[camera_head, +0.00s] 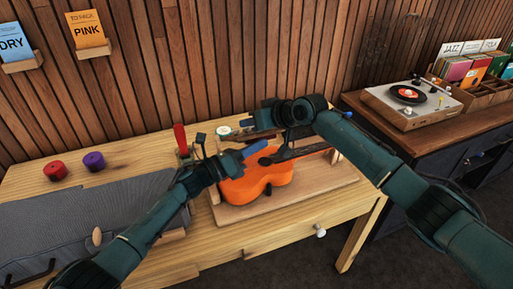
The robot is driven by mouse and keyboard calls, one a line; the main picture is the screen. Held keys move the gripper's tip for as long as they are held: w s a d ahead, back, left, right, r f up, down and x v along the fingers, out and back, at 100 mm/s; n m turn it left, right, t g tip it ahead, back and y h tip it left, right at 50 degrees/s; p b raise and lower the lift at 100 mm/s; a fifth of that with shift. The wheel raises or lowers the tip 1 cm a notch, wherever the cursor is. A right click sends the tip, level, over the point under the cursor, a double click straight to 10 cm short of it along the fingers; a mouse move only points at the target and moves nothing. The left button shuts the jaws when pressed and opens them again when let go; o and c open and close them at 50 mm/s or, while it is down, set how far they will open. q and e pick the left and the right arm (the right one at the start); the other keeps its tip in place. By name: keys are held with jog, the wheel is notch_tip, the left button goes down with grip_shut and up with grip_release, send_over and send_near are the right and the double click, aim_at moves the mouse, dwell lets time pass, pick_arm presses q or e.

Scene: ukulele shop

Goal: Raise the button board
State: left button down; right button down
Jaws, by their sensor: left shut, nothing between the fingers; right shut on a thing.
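An orange ukulele (257,185) lies on a pale wooden board (330,183) on the workbench, its dark neck (300,153) pointing right. My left gripper (257,148) is shut and empty just above the ukulele's body. My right gripper (262,120) is above and behind the left one, over the back of the bench. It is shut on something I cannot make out. A dark brown strip (250,135) shows just below it; whether it is held is unclear. I cannot pick out the button board for certain.
A red spool (54,171) and a purple spool (94,161) stand at the bench's back left. A red-handled tool (181,139) stands behind my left wrist. A record player (410,98) sits on the right cabinet.

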pick_arm(q)
jog(key=shift+w+a+r, duration=0.2)
jog(key=shift+w+r, duration=0.25)
jog(key=shift+r, duration=0.25)
pick_arm(e)
jog(key=shift+a, duration=0.1)
pick_arm(q)
jog(key=shift+r, duration=0.1)
pick_arm(e)
jog(key=c, duration=1.1)
grip_release()
jog(key=shift+f, duration=0.2)
jog(key=shift+s, duration=0.1)
